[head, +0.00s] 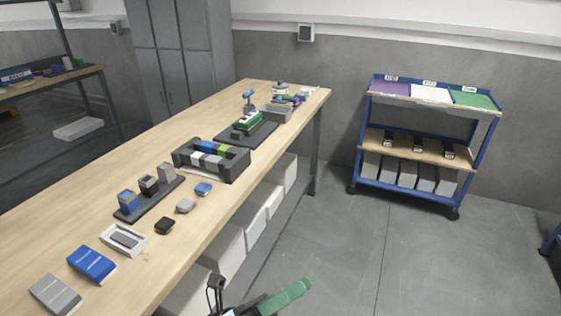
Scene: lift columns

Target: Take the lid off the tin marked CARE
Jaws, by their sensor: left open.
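No marking CARE can be read from here, and I cannot tell which thing, if any, is that tin. Candidates are small and far off: a round pale item (280,88) stands at the far end of the long wooden bench (60,220). My left gripper (215,292) shows at the bottom edge, partly cut off, with dark fingers open. It is in front of the bench's near side and apart from the things on top. I see nothing between its fingers. My right gripper is not in view.
The bench holds blue (92,263) and grey boxes (55,294), a white tray (124,240), a dark organiser (211,160) and a green-topped fixture (248,122). White bins (228,250) stand beneath. A blue cart (425,145) stands right; floor between is clear.

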